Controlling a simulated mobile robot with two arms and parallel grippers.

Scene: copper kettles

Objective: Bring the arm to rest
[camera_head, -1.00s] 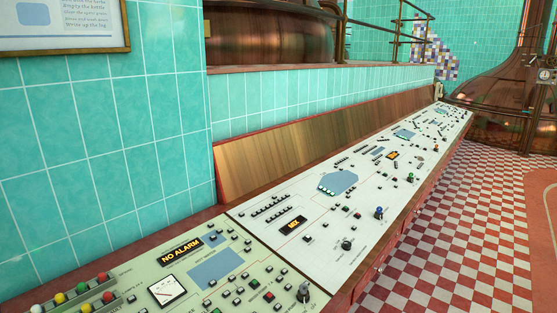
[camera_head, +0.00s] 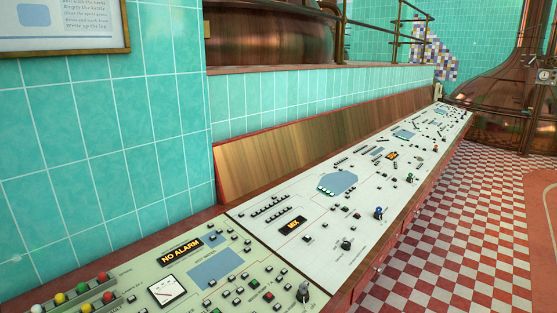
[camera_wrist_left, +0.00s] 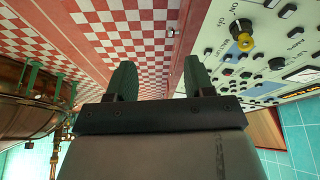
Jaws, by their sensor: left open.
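My left gripper (camera_wrist_left: 158,80) shows in the left wrist view. Its two dark green fingers stand apart with nothing between them. Past the fingertips are the checkered floor and the red front of the control desk. The control desk (camera_head: 265,240) runs from the lower left to the far right in the head view, and its panel also fills the right side of the left wrist view (camera_wrist_left: 260,55). The gripper is beside the panel and I see no contact. Neither arm shows in the head view, and my right gripper is in no frame.
Copper kettles stand behind the desk (camera_head: 270,30) and at the far right (camera_head: 490,75). A tiled wall (camera_head: 110,150) borders the desk at left. The red and white checkered floor (camera_head: 460,230) is clear.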

